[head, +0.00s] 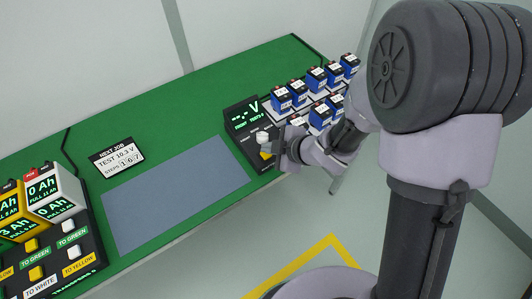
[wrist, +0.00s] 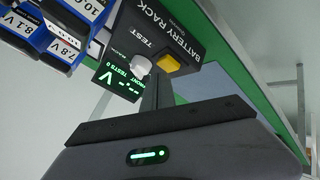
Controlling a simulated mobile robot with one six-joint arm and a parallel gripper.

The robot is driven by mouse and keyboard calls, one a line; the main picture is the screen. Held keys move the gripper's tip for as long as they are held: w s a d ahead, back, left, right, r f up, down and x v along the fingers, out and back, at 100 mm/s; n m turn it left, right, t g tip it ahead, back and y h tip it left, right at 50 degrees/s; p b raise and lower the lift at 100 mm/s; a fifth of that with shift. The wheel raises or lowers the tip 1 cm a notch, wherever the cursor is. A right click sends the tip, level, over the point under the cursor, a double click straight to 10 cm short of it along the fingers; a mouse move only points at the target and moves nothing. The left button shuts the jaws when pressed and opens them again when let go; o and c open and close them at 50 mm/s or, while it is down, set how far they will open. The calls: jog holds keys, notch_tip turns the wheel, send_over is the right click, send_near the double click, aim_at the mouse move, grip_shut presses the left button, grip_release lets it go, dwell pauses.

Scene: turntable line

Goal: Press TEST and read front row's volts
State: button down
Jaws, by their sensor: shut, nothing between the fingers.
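The battery rack tester (head: 243,140) stands on the green table, its display (head: 246,114) showing dashes and V. In the wrist view the display (wrist: 120,82) also reads FRONT and TESTS 0. The tester has a white button (wrist: 140,63) and a yellow button (wrist: 167,63); the word TEST is printed near the white one. My gripper (head: 277,148) is shut and empty beside these buttons. In the wrist view its fingertips (wrist: 157,78) are close to both buttons; I cannot tell whether they touch. Blue batteries (head: 281,99) stand in two rows right of the display.
Some battery labels in the wrist view read 8.1 V and 7.8 V. A grey-blue mat (head: 175,195) lies empty. At the left, a button panel (head: 58,258) stands by yellow and white Ah blocks (head: 55,195). My arm hides part of the rack.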

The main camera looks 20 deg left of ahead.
jog(key=shift+f+b, duration=0.35)
jog(key=shift+f, duration=0.15)
dwell(0.5)
dwell(0.3)
jog(key=shift+r+p, duration=0.8)
jog(key=shift+r, duration=0.05)
jog(key=shift+r, duration=0.1)
notch_tip(320, 180, up, 5)
jog(key=p, duration=0.4)
jog(key=shift+p, duration=0.35)
